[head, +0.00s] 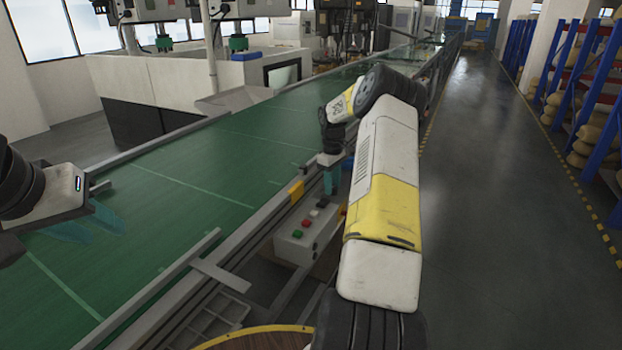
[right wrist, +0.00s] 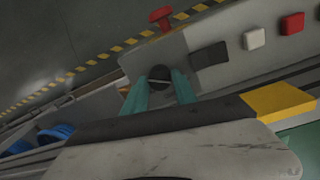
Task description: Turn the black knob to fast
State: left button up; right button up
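The black knob (right wrist: 160,77) is on the grey control box (head: 296,244), with a pale pointer line across its face. My right gripper (right wrist: 159,86) has its two teal fingertips on either side of the knob, one left and one right. The knob fills most of the gap; I cannot tell if the fingers press on it. In the head view my right gripper (head: 331,181) points down at the far end of the box, and the knob is hidden. My left gripper (head: 98,227) is open and empty over the green conveyor. The speed markings are not readable.
A green button (head: 297,234) shows too. The conveyor (head: 190,190) runs alongside; its metal rail borders the box.

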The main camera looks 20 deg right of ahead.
grip_shut()
jog(key=m, duration=0.5)
jog(key=shift+w+r+m, duration=0.1)
jog(key=shift+m, duration=0.2)
jog(key=m, duration=1.1)
jog(key=shift+d+m+g, duration=0.1)
jog(key=shift+m+g, duration=0.2)
jog(key=shift+m, duration=0.1)
jog(key=m, duration=0.6)
jog(key=shift+y, duration=0.3)
jog(key=shift+m, duration=0.4)
